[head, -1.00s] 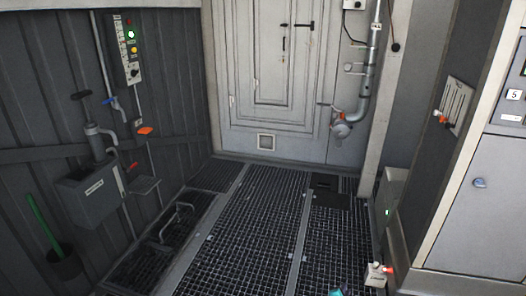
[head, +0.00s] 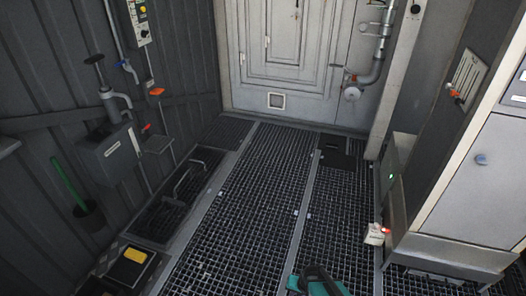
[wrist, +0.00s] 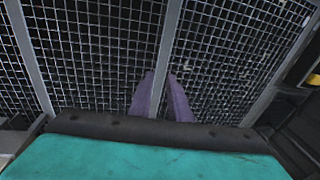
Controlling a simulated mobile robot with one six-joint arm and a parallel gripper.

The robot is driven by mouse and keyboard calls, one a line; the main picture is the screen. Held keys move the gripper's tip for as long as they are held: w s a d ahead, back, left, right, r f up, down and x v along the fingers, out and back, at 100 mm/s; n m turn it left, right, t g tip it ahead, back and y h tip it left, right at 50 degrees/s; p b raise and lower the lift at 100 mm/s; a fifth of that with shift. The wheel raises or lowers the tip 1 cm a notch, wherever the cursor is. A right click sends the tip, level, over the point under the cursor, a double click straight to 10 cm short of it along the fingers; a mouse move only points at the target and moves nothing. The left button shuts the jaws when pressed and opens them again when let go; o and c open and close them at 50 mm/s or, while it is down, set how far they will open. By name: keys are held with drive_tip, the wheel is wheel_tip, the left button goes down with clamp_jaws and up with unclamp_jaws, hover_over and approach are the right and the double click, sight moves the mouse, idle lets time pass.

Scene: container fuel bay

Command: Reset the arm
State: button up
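My gripper (wrist: 161,75) shows in the wrist view as two purple fingers pointing away over the floor grating (wrist: 215,60). A narrow gap lies between the fingertips, and grating and a grey floor strip show through it. Nothing is held. A teal and black part of my arm fills the bottom of the wrist view. A teal and dark part of my arm also shows at the bottom edge of the head view; the fingers cannot be made out there.
Grating (head: 262,200) is clear toward the pale door (head: 285,50). A grey wall box (head: 112,152), green-handled tool (head: 72,187) and yellow-topped floor item (head: 134,256) are left.

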drive_tip(key=s+d+r+n+g, duration=0.1)
drive_tip(key=s+r+g, duration=0.1)
drive_tip(key=s, duration=0.6)
drive_tip(key=s+d+r+n+g+h, duration=0.1)
drive_tip(key=s+g, duration=0.3)
drive_tip(key=s, duration=0.4)
drive_tip(key=shift+s+d+r+n+g, duration=0.3)
drive_tip(key=shift+d+r+n+g, duration=0.1)
drive_tip(key=shift+d+r+n, duration=0.3)
drive_tip(key=shift+a+r, duration=0.1)
